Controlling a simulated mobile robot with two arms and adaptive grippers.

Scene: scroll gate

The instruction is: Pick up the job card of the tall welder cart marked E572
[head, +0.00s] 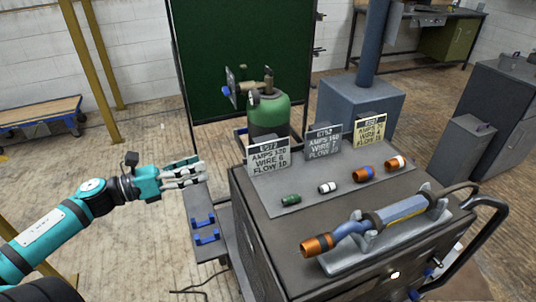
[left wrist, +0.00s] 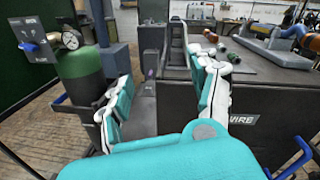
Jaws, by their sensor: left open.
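Three job cards stand in a row along the back of the welder cart top (head: 325,200). The left card (head: 269,156) is pale, with a dark header that seems to read E572. The middle card (head: 323,142) is grey and its header looks like E752. The right card (head: 370,131) is yellowish and its number is too small to read surely. My left gripper (head: 190,174) is open and empty, left of the cart and apart from the left card. Its spread fingers (left wrist: 165,95) frame the cart's side in the left wrist view. My right gripper is not in view.
A green gas cylinder (head: 268,113) with a gauge stands behind the left card. A welding torch (head: 370,225) rests in a grey cradle on the cart top, with several small coloured nozzles near the cards. A side rack with blue hooks (head: 205,229) lies below my gripper. A dark-green screen (head: 245,50) stands behind.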

